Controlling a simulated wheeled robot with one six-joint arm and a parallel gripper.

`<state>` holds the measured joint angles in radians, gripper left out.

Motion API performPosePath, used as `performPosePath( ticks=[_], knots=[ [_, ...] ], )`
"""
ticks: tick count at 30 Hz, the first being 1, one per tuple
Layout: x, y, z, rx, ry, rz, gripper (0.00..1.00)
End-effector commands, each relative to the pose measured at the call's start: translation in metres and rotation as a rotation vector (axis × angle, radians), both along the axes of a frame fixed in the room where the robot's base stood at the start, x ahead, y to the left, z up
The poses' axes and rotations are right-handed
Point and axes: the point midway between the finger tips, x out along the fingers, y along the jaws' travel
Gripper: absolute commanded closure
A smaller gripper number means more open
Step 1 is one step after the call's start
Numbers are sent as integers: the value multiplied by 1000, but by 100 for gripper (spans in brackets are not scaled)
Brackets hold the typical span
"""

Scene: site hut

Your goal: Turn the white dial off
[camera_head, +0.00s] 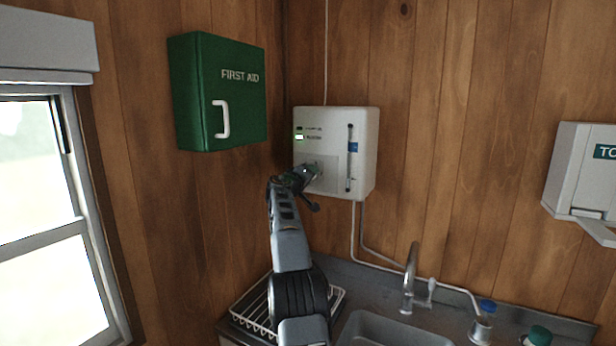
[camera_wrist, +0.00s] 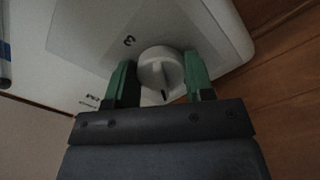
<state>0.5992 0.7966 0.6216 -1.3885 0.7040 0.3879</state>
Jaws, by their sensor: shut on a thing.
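The white dial (camera_wrist: 160,72) is a round knob with a raised grip bar and a dark mark near its lower edge, set on a grey panel of the white wall box (camera_head: 365,150). In the wrist view my gripper (camera_wrist: 160,80) has its green-padded fingers on either side of the dial, shut on it. In the head view my gripper (camera_head: 306,174) reaches the lower left of the box and hides the dial. A printed "3" shows beside the dial, and another small marking is too blurred to read surely.
A green first aid cabinet (camera_head: 190,95) hangs left of the box. Below are a wire rack (camera_head: 255,310), a sink (camera_head: 385,328) and a tap (camera_head: 410,275). A white dispenser (camera_head: 570,170) hangs at right. Pipes run down from the box.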

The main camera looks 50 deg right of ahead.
Motion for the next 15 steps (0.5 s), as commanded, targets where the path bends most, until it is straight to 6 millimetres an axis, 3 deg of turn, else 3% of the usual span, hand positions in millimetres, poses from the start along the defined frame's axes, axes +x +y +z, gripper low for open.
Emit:
performPosePath(
  ticks=[15],
  knots=[
    [-1, 0, 4, -122, 420, 1, 75]
  ],
)
